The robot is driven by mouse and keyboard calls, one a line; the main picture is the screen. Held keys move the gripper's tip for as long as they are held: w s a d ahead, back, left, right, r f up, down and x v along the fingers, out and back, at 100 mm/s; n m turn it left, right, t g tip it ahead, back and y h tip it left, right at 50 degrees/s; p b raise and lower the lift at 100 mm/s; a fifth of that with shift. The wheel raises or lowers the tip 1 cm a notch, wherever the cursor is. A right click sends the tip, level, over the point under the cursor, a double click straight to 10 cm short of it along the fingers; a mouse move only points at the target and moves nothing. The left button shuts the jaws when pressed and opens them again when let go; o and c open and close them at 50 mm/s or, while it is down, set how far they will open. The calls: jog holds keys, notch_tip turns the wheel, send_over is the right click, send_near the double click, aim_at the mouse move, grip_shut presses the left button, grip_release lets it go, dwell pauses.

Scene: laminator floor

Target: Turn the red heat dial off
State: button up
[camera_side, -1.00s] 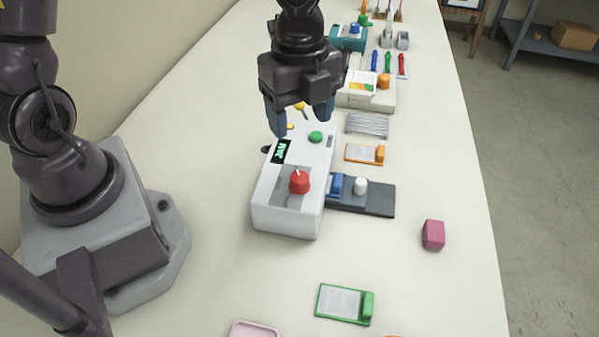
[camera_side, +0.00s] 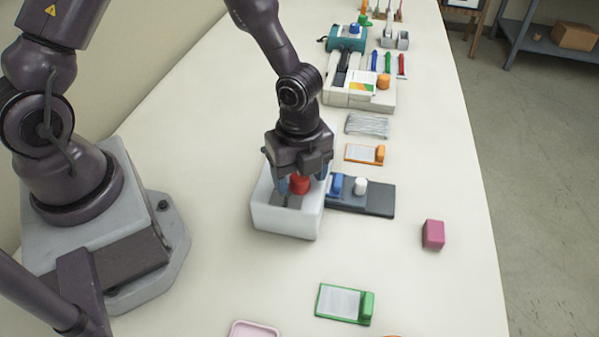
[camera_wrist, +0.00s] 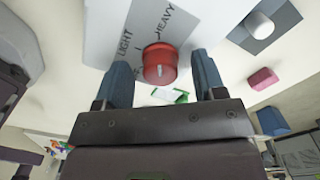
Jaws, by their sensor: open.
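The red heat dial (camera_side: 300,185) sits on top of the white laminator (camera_side: 287,222), near its front end. In the wrist view the dial (camera_wrist: 160,63) is a round red knob with a pale pointer line, beside a grey panel marked LIGHT and HEAVY (camera_wrist: 150,35). Gaps show between the fingers and the dial in the wrist view. My gripper hides the laminator's display and green button.
A dark plate with a blue block and white knob (camera_side: 376,200) adjoins the laminator's right side. A pink block (camera_side: 433,235) and a green-edged card holder (camera_side: 344,304) lie farther off. An orange one (camera_side: 365,153) lies behind. Table around the pink block is clear.

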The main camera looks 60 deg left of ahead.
jog(key=shift+f, duration=0.15)
jog(key=c, duration=0.9)
jog(key=shift+n, duration=0.4)
jog(key=n, duration=0.6)
jog(key=o, duration=0.9)
